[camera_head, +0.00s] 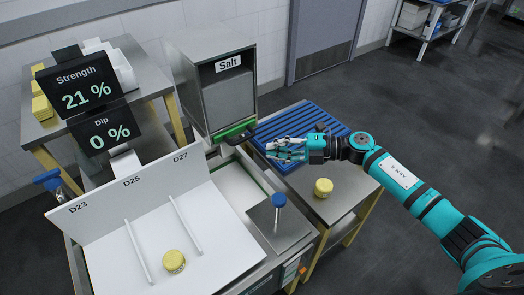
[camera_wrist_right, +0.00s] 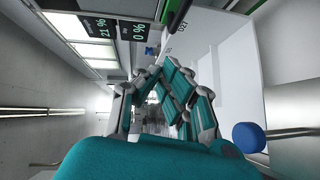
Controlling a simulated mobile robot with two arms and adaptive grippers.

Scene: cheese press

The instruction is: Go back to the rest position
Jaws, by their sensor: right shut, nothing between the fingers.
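My right arm comes in from the right edge in the head view. My right gripper (camera_head: 288,149) is shut and empty, held above the blue slatted rack (camera_head: 304,128) and just right of the green front edge of the salt dispenser (camera_head: 222,90). Its fingers also show in the right wrist view (camera_wrist_right: 168,100), close together with nothing between them. My left gripper is in neither view.
A yellow cheese (camera_head: 323,187) stands on the metal table near my right forearm. Another cheese (camera_head: 173,261) sits in the white partitioned tray (camera_head: 215,245). A blue-knobbed handle (camera_head: 279,201) rises between them. Screens (camera_head: 84,90) read Strength 21% and Dip 0%. Open floor lies right.

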